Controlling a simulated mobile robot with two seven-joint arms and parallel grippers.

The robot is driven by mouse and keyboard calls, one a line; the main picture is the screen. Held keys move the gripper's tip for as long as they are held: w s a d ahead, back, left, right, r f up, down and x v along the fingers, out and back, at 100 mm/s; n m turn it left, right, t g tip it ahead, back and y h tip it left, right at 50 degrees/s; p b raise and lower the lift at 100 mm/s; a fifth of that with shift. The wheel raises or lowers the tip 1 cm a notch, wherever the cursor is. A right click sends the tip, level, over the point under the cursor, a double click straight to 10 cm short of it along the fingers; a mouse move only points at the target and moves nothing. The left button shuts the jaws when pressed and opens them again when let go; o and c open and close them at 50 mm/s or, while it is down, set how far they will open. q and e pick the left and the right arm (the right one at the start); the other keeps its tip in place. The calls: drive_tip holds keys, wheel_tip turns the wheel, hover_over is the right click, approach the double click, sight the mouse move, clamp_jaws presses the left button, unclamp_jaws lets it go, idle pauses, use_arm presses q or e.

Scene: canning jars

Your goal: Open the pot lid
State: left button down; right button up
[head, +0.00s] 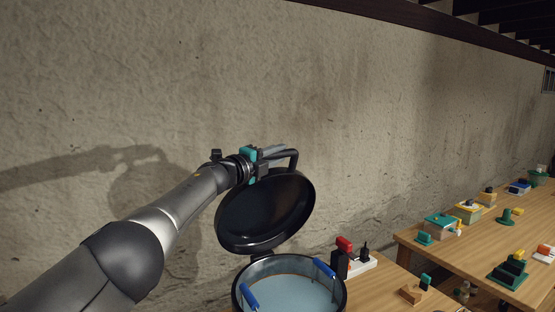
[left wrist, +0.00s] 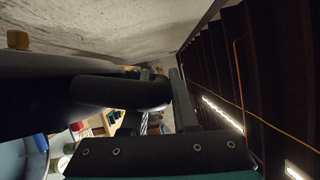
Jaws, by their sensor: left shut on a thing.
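The black pot lid (head: 262,215) stands tilted up behind the pot, its dark underside facing the head camera. The pot (head: 285,266) is open, with pale blue contents visible and blue side grips. My left gripper (head: 266,163) is at the lid's top edge, shut on the black lid handle (head: 294,159). In the left wrist view the handle (left wrist: 135,91) is a thick dark bar just beyond the gripper, and the pot shows partly at lower left. The exact finger contact is hidden. My right gripper is not in view.
A wooden table (head: 485,245) with jars and small blocks extends to the right. A rough wall (head: 200,70) stands close behind the lid.

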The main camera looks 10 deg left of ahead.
use_arm(q)
drive_tip(key=shift+w+a+r, duration=0.2)
drive_tip(key=shift+w+r, duration=0.1)
drive_tip(key=shift+r, duration=0.05)
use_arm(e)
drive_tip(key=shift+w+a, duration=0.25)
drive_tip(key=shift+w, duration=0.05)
use_arm(q)
drive_tip(key=c, duration=0.7)
unclamp_jaws()
drive_tip(key=shift+f, duration=0.15)
drive_tip(key=shift+a, duration=0.1)
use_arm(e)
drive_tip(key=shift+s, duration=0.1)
